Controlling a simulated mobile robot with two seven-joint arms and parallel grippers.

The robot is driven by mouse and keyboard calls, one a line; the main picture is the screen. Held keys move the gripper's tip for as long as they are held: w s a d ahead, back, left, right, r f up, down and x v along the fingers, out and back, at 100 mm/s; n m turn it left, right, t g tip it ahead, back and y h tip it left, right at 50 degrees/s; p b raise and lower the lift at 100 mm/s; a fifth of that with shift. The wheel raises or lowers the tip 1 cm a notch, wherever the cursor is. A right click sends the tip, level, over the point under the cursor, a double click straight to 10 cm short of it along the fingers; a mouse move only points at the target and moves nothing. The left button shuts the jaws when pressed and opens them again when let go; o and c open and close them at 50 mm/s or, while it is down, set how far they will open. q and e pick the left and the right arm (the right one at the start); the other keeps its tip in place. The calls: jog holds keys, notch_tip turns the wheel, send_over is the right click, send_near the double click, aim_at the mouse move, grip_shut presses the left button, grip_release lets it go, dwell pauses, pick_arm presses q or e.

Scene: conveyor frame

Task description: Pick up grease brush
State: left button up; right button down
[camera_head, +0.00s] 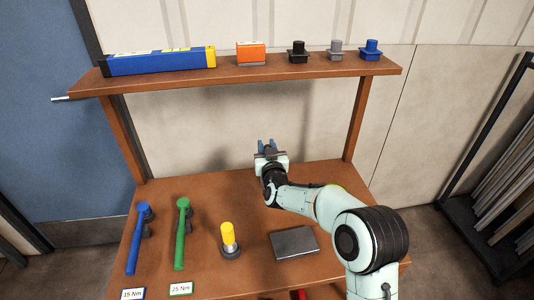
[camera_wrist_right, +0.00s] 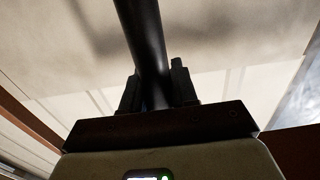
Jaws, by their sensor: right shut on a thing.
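My right gripper (camera_head: 266,145) is above the back part of the brown bench, in front of the wall and below the upper shelf. In the right wrist view its two dark fingers (camera_wrist_right: 157,85) are shut on a dark, smooth, round handle (camera_wrist_right: 143,40). The handle runs up out of the top of that view, so its far end is hidden. I cannot tell from these frames whether it is the grease brush; no bristles show. In the head view the held thing is too small and covered to make out. My left gripper is not in view.
The bench (camera_head: 200,285) holds a blue wrench (camera_head: 137,240), a green wrench (camera_head: 181,235), a yellow-topped piece (camera_head: 228,235) and a grey metal block (camera_head: 294,243). The upper shelf (camera_head: 270,69) carries a blue long box (camera_head: 155,62), an orange box (camera_head: 251,53) and several small plugs.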

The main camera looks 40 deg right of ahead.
pick_arm(q)
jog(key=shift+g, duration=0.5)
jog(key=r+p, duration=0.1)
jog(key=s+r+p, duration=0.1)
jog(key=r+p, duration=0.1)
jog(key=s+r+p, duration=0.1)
jog(key=p, duration=0.1)
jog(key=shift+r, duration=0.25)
pick_arm(e)
notch_tip(320, 180, up, 19)
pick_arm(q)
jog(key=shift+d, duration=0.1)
